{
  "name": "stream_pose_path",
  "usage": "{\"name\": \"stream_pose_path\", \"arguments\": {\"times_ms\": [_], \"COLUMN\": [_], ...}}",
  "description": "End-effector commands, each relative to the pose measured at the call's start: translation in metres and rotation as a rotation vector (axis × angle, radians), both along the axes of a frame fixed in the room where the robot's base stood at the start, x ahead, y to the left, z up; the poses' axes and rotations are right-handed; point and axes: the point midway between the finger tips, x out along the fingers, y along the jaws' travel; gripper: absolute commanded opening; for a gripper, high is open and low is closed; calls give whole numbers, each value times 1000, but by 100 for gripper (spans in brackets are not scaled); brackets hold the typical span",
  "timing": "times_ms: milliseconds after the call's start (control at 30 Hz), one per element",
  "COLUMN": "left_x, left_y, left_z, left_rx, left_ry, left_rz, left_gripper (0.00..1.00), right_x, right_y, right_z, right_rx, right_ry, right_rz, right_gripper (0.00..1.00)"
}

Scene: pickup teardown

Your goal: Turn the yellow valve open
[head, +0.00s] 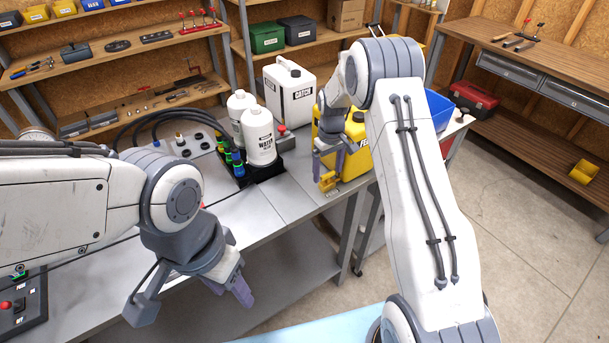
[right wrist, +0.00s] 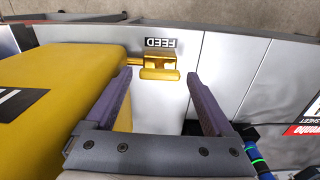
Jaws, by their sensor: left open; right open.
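The yellow valve (head: 327,182) sits at the front edge of the grey bench, beside a yellow jug (head: 357,160). In the right wrist view the valve (right wrist: 158,68) is a small yellow handle on a short brass-coloured stem, next to a FEED label (right wrist: 161,42). My right gripper (head: 329,170) is open, fingers pointing down just above the valve. In the right wrist view its fingertips (right wrist: 158,76) stand on either side of the handle, with gaps visible; contact cannot be told. My left gripper (head: 230,291) is open and empty, low in front of the bench.
The yellow jug stands close beside the right gripper. White bottles (head: 260,135) in a black holder (head: 266,171) and a white CATCH jug (head: 289,92) stand further back and left. A blue bin (head: 437,106) is behind my right arm. The bench front left of the valve is clear.

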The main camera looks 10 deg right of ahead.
Motion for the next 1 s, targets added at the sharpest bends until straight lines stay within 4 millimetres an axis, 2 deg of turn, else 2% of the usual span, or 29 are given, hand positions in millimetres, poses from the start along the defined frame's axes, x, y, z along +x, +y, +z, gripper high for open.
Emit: {"name": "stream_pose_path", "arguments": {"times_ms": [567, 1000], "left_x": [0, 0], "left_y": [0, 0], "left_z": [28, 66], "left_rx": [0, 0], "left_ry": [0, 0], "left_rz": [0, 0], "left_gripper": [50, 50], "right_x": [-1, -1], "right_y": [0, 0], "right_z": [3, 5], "right_rx": [-1, 0], "right_ry": [2, 2], "right_rz": [-730, -1335], "right_gripper": [95, 95]}}
